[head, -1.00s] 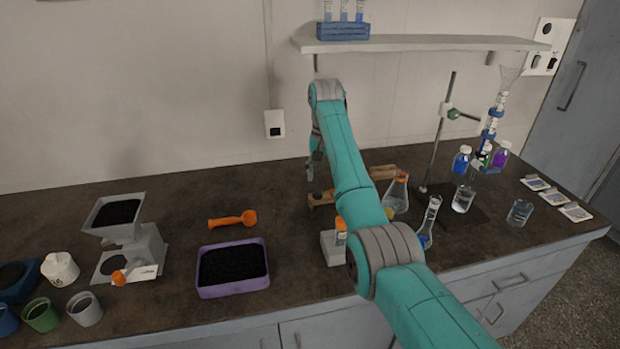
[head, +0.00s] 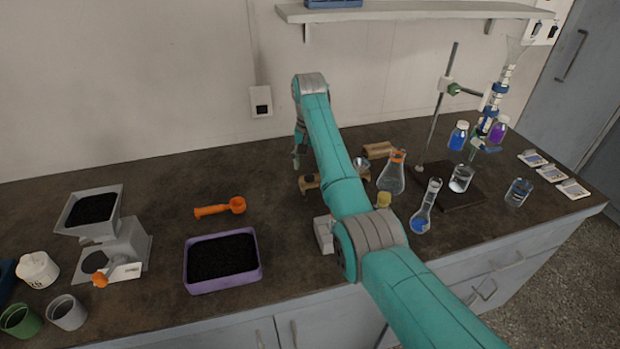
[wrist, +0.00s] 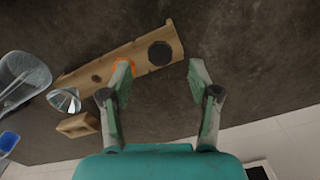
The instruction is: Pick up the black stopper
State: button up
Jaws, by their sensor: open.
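The black stopper (wrist: 160,53) sits near the right end of a wooden rack (wrist: 138,47) in the wrist view. Its top looks like a dark polygon. My gripper (wrist: 161,76) is open and empty. Its fingertips are spread to either side of the stopper's direction, just below the rack in the picture. The left finger partly covers an orange stopper (wrist: 122,63) on the same rack. In the head view, part of the rack (head: 308,184) shows beside my arm, and I cannot make out the black stopper there.
In the head view, a purple tray (head: 222,287) and orange scoop (head: 220,208) stand left. Bare counter separates scoop and rack.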

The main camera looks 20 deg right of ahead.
aim_at(309, 177)
notch_tip(309, 177, down, 4)
jog(key=shift+s+f, duration=0.1)
jog(key=shift+f, duration=0.15)
jog(key=c, duration=0.9)
jog(key=shift+r, duration=0.1)
